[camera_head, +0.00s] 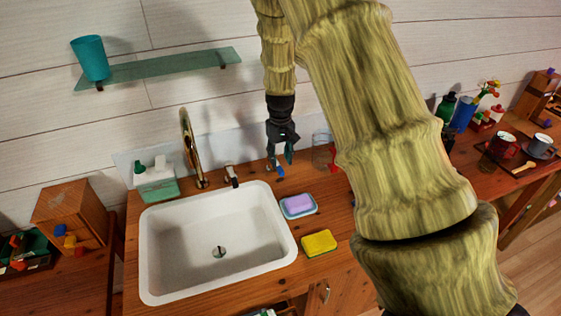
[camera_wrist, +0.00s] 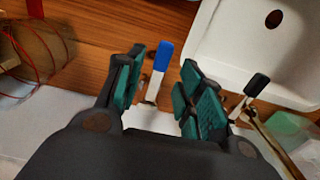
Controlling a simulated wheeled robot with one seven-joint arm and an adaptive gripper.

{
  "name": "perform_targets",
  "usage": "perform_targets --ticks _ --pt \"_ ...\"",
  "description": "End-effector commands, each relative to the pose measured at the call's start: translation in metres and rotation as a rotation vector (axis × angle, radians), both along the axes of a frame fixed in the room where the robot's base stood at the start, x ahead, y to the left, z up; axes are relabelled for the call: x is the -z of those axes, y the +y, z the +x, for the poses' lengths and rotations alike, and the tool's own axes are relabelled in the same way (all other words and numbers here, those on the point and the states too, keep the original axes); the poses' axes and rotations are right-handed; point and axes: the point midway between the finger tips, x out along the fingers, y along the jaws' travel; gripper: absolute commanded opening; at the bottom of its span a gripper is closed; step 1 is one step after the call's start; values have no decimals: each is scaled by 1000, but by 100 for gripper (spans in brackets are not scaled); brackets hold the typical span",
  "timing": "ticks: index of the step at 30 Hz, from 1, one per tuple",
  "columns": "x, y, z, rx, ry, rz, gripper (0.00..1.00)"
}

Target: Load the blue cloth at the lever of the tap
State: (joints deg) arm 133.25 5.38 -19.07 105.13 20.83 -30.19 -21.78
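A short pale lever with a blue end (camera_wrist: 162,56) stands between my gripper's fingers in the wrist view; its blue end also shows in the head view (camera_head: 280,172). My gripper (camera_wrist: 160,85) is open around it, with no contact visible; in the head view my gripper (camera_head: 281,158) points down behind the counter's right part. A second lever with a black end (camera_wrist: 257,85) is beside the brass tap (camera_head: 188,150), right of my fingers in the wrist view. I cannot make out a blue cloth in either view.
The white sink (camera_head: 160,262) fills the counter's left part. A purple soap in a dish (camera_head: 299,204) and a yellow sponge (camera_head: 319,243) lie right of it. A clear jar (camera_head: 321,148) with something red stands close to my gripper. A glass shelf (camera_head: 160,67) is above.

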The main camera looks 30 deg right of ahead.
Motion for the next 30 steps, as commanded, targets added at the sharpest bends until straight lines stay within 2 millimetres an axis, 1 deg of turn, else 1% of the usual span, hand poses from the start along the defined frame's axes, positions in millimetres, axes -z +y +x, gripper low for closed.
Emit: perform_targets --ticks 1,5,12,21,23,27,30 --pt "9 0 1 -1 5 -1 38" --pt "21 -1 1 1 5 0 38" --pt "28 -1 -7 2 -5 0 38" --pt "35 -1 1 2 4 0 38" --pt "36 -1 1 2 5 -1 27" --pt "35 -1 1 2 4 0 1" --pt "35 -1 2 2 5 0 0"
